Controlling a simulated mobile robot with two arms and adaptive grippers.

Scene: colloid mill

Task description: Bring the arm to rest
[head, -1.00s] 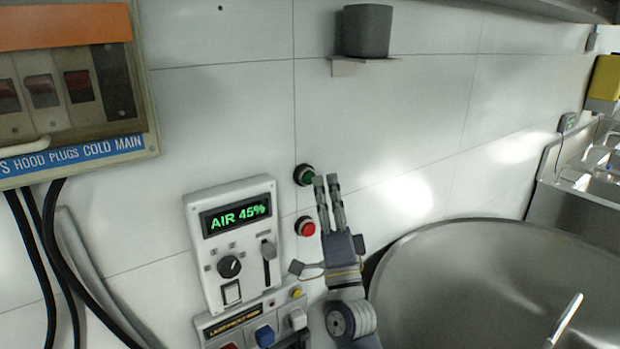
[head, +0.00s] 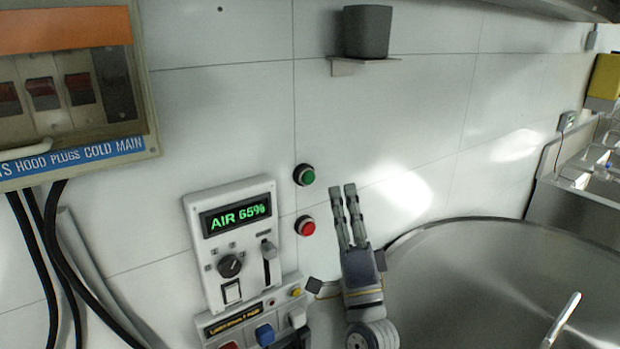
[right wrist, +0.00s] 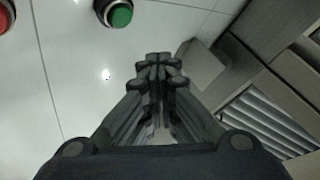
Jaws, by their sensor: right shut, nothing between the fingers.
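My right gripper (head: 347,190) is shut and empty, its fingers pointing up in front of the white wall. It is to the right of the green button (head: 304,175) and the red button (head: 305,225), apart from both in the picture. In the right wrist view the shut fingers (right wrist: 158,62) show in the middle, with the green button (right wrist: 120,14) above and to the left. A control panel (head: 208,278) at the left reads "AIR 65%" and has a knob, a slider and a rocker switch. My left gripper is not in view.
A large steel bowl (head: 490,260) stands at the right. A breaker box (head: 150,130) with black cables (head: 62,250) hangs at the left. A grey cup (head: 366,32) sits on a small wall shelf (head: 350,68).

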